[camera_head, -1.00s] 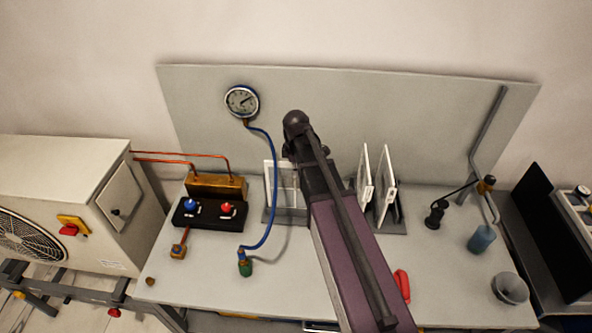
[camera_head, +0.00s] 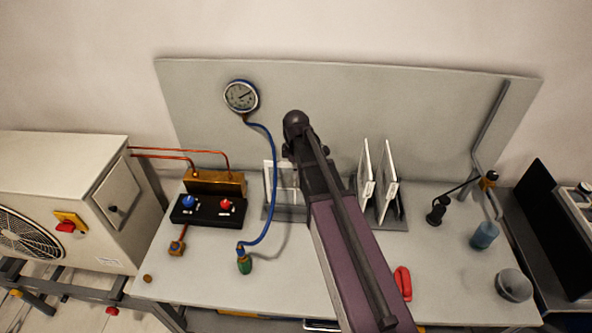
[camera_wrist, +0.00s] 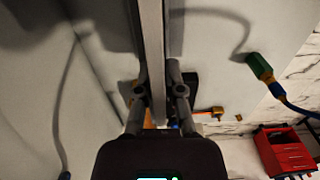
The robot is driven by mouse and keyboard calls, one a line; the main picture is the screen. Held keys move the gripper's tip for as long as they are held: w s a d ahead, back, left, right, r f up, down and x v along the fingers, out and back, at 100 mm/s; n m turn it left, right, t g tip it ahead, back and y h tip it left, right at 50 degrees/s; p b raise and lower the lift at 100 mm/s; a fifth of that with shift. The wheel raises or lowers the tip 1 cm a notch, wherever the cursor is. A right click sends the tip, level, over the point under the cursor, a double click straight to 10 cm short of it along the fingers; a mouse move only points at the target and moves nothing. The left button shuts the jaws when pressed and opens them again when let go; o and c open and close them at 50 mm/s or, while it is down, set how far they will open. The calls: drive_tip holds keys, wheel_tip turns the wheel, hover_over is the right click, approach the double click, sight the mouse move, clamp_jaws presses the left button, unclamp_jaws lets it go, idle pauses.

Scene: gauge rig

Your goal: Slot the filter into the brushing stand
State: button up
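In the head view a white framed panel (camera_head: 270,180), which looks like a filter, stands face-on at the left end of a grey stand (camera_head: 395,224), partly hidden by my arm. Two more white framed panels (camera_head: 366,177) (camera_head: 388,178) stand on edge, side by side, at the stand's right end. My gripper (camera_wrist: 159,90) is hidden by the arm in the head view. In the wrist view its two fingers sit on both sides of a pale grey bar-like edge (camera_wrist: 152,35), seemingly the filter's frame, and look closed on it. The filter's lower end is unclear.
A blue hose (camera_head: 272,170) runs from the gauge (camera_head: 241,96) to a green fitting (camera_head: 244,264) left of my arm. A valve block (camera_head: 208,210) stands further left. A red tool (camera_head: 402,283), blue cylinder (camera_head: 484,235) and grey cup (camera_head: 514,285) are on the right.

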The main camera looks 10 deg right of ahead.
drive_tip(key=o, duration=0.4)
drive_tip(key=shift+r, duration=0.2)
wheel_tip(320, 180, up, 11)
drive_tip(key=p, duration=1.1)
drive_tip(key=shift+f, duration=0.15)
drive_tip(key=shift+f, duration=0.1)
idle(0.7)
drive_tip(key=s+f+m+b, duration=0.4)
drive_tip(key=s, duration=0.1)
drive_tip(key=s+f+m+b, duration=0.4)
drive_tip(key=s+m, duration=0.1)
drive_tip(key=s+f+m+b, duration=0.4)
drive_tip(key=s+m, duration=0.1)
drive_tip(key=s, duration=0.1)
drive_tip(key=shift+d+f, duration=0.1)
